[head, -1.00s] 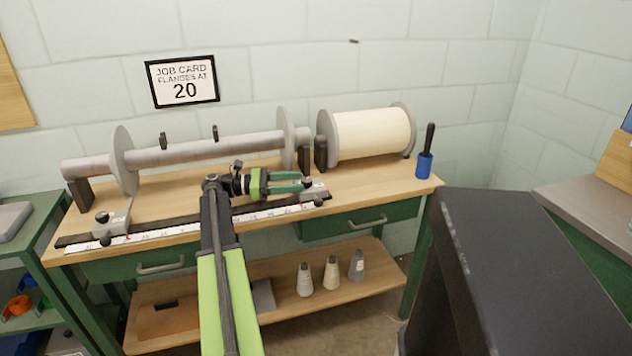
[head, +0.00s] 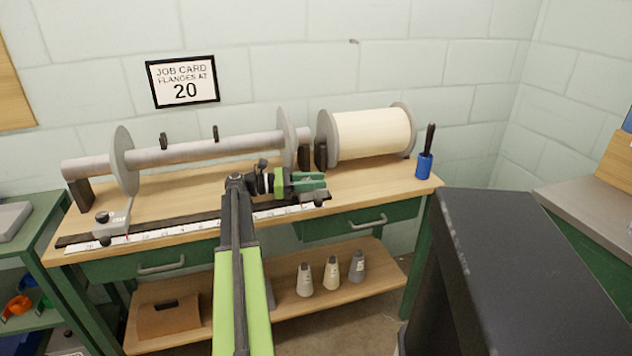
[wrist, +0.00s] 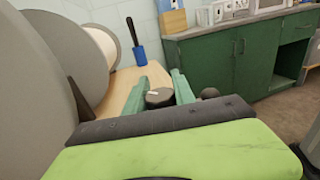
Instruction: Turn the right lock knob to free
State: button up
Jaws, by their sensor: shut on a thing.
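My gripper (head: 314,185) is at the right end of the measuring rail on the bench, its green fingers pointing right. In the wrist view, the gripper (wrist: 158,90) has its fingers either side of a dark round knob with a pale mark (wrist: 159,97), the right lock knob, and is shut on it. A second dark ball-like knob (wrist: 209,93) sits just outside the right finger. In the head view the fingers hide most of the right carriage and its lock knob. The left carriage (head: 110,221) with its own dark knob stands at the rail's left end.
The beam's right grey flange (head: 287,132) stands behind the gripper and fills the left of the wrist view. A cream spool (head: 370,133) and a blue brush holder (head: 424,166) are at the bench's right. The scale (head: 190,230) runs along the front edge.

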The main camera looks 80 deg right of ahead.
grip_shut()
jog(key=shift+n+h, duration=0.4)
jog(key=shift+h, duration=0.2)
jog(key=n+t+h, duration=0.2)
jog(key=h, duration=0.1)
jog(key=shift+d+n+h, duration=0.1)
jog(key=shift+n+h, duration=0.2)
jog(key=shift+h, duration=0.1)
jog(key=n+t+h, duration=0.2)
jog(key=h, duration=0.1)
jog(key=n+t+h, duration=0.1)
jog(key=n+t, duration=0.1)
jog(key=shift+w+d+h, duration=0.35)
jog(key=shift+d+h, duration=0.05)
jog(key=shift+w+d+n+t+h, duration=0.15)
jog(key=shift+n+t+h, duration=0.3)
jog(key=shift+t, duration=0.15)
jog(key=shift+w+d+n+t+h, duration=0.1)
jog(key=shift+n+t+h, duration=0.3)
jog(key=shift+t, duration=0.2)
jog(key=shift+d, duration=0.1)
jog(key=o, duration=0.9)
grip_release()
